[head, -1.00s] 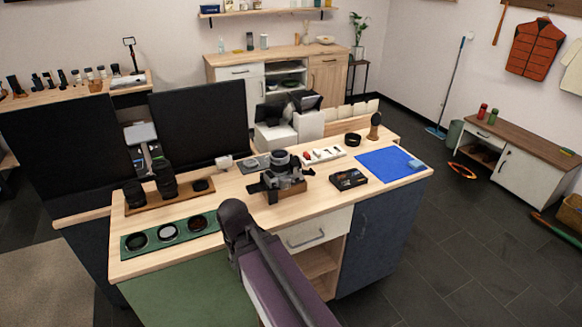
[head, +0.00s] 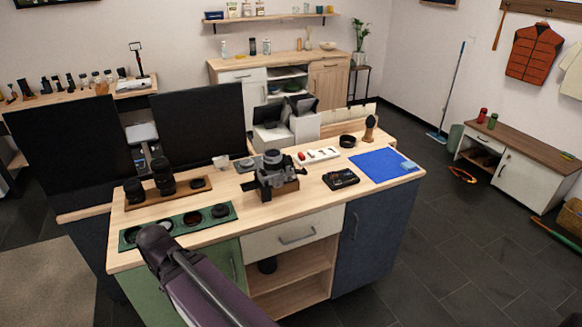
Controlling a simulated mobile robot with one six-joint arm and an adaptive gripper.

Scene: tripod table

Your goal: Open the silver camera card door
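The camera (head: 271,166), grey and black with a round lens-like part on top, sits on a small wooden block (head: 287,191) near the middle of the tabletop. It is small in the head view, and I cannot make out its card door or whether that is open or shut. My purple-grey arm rises from the bottom edge and ends in a dark rounded joint over the front left edge of the table, left of the camera and apart from it in the picture. I cannot see my gripper.
On the wooden table (head: 215,250) are a green tray with round lenses (head: 181,238), black lenses on a wooden board (head: 150,205), a black device (head: 341,179), a white strip (head: 318,155) and a blue mat (head: 383,166). Two dark panels (head: 200,125) stand behind left.

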